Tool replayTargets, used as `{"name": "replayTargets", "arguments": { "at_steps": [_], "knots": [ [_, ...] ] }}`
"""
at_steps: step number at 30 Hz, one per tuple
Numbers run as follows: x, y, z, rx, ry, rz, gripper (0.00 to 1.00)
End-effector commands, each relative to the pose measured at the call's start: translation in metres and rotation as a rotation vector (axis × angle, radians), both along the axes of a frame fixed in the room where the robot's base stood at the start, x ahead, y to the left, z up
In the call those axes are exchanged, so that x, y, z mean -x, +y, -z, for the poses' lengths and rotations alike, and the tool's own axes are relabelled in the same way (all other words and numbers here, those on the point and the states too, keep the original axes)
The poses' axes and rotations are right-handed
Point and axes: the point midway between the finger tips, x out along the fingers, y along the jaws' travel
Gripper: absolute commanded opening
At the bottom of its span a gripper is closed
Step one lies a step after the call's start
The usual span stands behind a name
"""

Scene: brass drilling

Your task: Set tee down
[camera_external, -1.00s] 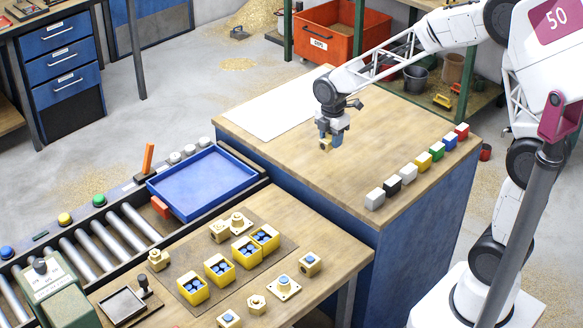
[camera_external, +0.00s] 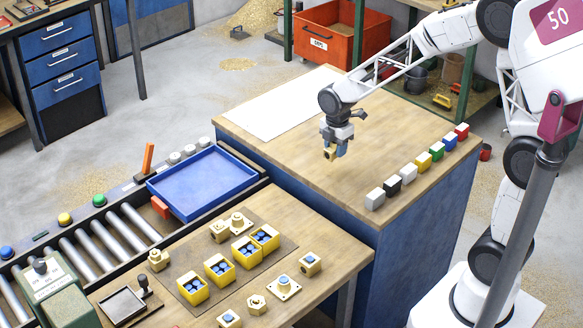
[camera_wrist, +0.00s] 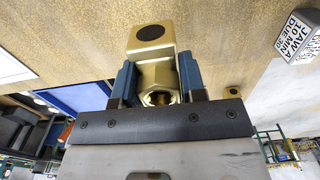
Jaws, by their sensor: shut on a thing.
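The brass tee (camera_external: 329,154) is held between the blue fingers of my gripper (camera_external: 338,148). In the wrist view the tee (camera_wrist: 152,48) shows a dark round bore facing the camera and a hex end between the fingers (camera_wrist: 158,88). In the outside view, my gripper and the tee are over the wooden top of the blue cabinet (camera_external: 300,165). The gap between the tee and the wood is hard to judge.
A row of coloured blocks (camera_external: 408,172) stands along the cabinet top's right side. A white sheet (camera_external: 285,105) lies at its back left. A blue tray (camera_external: 203,182) and the lower bench with yellow boxes (camera_external: 219,269) and brass fittings are at front left. Wood around my gripper is clear.

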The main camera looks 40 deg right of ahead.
Motion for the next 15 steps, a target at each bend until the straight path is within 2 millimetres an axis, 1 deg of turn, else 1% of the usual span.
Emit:
{"name": "replayTargets", "arguments": {
  "at_steps": [3,6,15],
  "knots": [
    [0.000,0.000,0.015,0.000,0.001,0.000,0.00],
    [0.000,0.000,0.022,0.000,0.000,0.000,0.00],
    [0.000,0.000,0.024,0.000,-0.002,0.000,0.00]
  ]
}}
